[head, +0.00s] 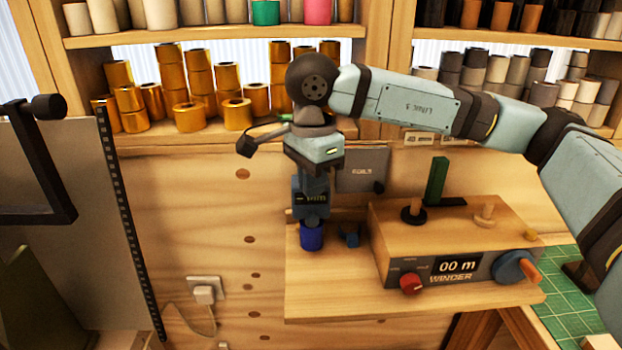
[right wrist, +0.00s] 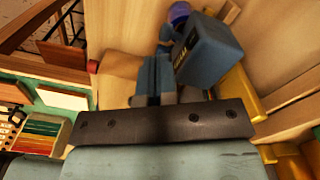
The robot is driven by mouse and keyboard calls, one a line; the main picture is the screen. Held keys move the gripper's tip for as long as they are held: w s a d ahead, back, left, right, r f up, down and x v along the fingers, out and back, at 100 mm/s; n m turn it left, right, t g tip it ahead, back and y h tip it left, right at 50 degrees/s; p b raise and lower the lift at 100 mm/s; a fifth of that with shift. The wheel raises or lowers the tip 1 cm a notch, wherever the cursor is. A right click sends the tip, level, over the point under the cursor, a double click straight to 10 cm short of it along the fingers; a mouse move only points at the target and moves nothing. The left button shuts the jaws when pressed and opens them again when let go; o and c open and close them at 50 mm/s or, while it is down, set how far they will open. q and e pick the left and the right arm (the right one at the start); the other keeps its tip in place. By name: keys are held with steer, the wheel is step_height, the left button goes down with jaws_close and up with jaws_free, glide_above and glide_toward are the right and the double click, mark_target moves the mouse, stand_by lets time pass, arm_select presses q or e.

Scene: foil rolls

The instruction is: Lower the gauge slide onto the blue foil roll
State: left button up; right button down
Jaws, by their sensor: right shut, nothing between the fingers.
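The blue foil roll (head: 311,238) stands upright on the wooden shelf of the bench. The gauge slide (head: 311,203), a dark blue block with a small display, is directly above it; I cannot tell whether they touch. In the right wrist view the slide (right wrist: 208,55) is a blue-grey block, with the blue roll (right wrist: 180,12) partly showing beyond it. My right gripper (head: 313,180) points down at the slide. In the wrist view its fingers (right wrist: 158,72) are shut and empty, beside the slide. My left gripper is out of view.
A wooden winder (head: 440,268) with a red knob and blue dial stands right of the roll. A small blue piece (head: 349,235) sits between them. A grey plate (head: 362,170) is behind. Gold rolls (head: 238,113) line the shelf above.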

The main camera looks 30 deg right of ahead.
steer(key=shift+s+a+r+p, duration=0.15)
steer(key=shift+s+a+r, duration=0.15)
steer(key=shift+s+r, duration=0.25)
steer(key=shift+s+a+r+p, duration=0.1)
steer(key=shift+s+a+r, duration=0.25)
steer(key=shift+s, duration=0.45)
steer(key=shift+s+a+r+p, duration=0.15)
steer(key=shift+s+a+r, duration=0.2)
steer(key=shift+s, duration=0.3)
steer(key=shift+d, duration=0.1)
